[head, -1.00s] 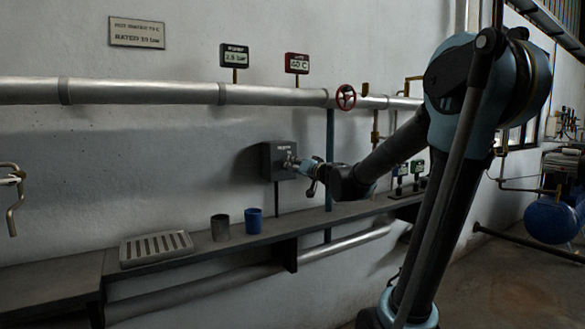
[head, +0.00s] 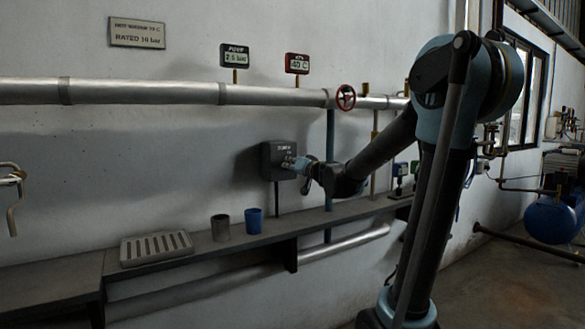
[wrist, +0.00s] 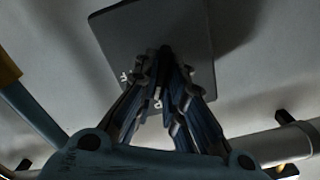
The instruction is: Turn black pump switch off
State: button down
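A dark grey switch box (head: 274,166) with small white lettering is fixed to the wall above the shelf, on a thin post or conduit. My gripper (head: 288,164) is at the right part of its front face, coming from the right. In the wrist view the box (wrist: 125,35) fills the upper middle, and the fingers of my gripper (wrist: 164,62) reach over it, their tips close together. A small dark piece shows between the tips, perhaps the switch lever. The lever's position is hidden by the fingers. I cannot tell whether the fingers hold it.
A pipe with a red handwheel (head: 345,97) runs above the box. A grey cup (head: 220,228), a blue cup (head: 254,221) and a slotted tray (head: 156,248) are on the shelf.

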jog(key=shift+d, duration=0.15)
jog(key=shift+d+m, duration=0.1)
jog(key=shift+m, duration=0.2)
jog(key=m, duration=1.1)
jog(key=shift+w+d+f, duration=0.1)
jog(key=shift+f, duration=0.1)
jog(key=shift+m, duration=0.3)
jog(key=c, duration=1.7)
grip_release()
jog(key=shift+f, duration=0.1)
jog(key=shift+o, duration=0.2)
